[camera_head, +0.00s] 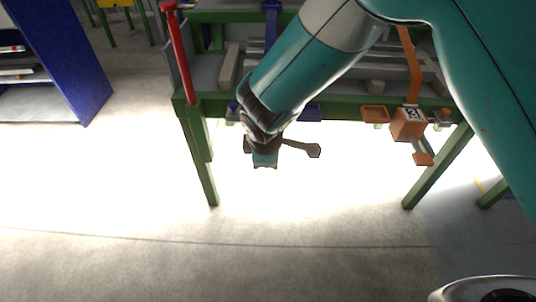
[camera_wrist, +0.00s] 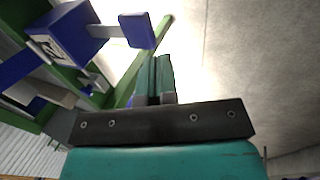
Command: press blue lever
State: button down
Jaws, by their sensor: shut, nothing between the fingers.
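The blue lever shows in the wrist view as a blue paddle (camera_wrist: 138,30) on a pale bar, sticking out of a blue box (camera_wrist: 72,33) with a white number label. In the head view my arm hides the box and lever. My gripper (camera_wrist: 155,62) is shut and empty, its two teal fingers side by side. In the wrist view the paddle is just beyond and slightly left of the fingertips; I cannot tell whether they touch. In the head view my gripper (camera_head: 265,162) hangs in front of the green table's (camera_head: 345,107) front edge.
To the right on the table front is an orange box (camera_head: 408,124) labelled 3, with an orange lever paddle (camera_head: 423,159) below. A red post (camera_head: 180,60) stands at the table's left end. A blue shelf (camera_head: 65,55) stands far left. The floor in front is clear.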

jog(key=shift+v, duration=0.95)
jog(key=shift+s, duration=0.1)
jog(key=w+r+g, duration=0.4)
jog(key=w+r, duration=0.3)
jog(key=r, duration=0.1)
jog(key=shift+f, duration=0.1)
notch_tip(320, 180, down, 14)
jog(key=b, duration=0.3)
dwell(0.4)
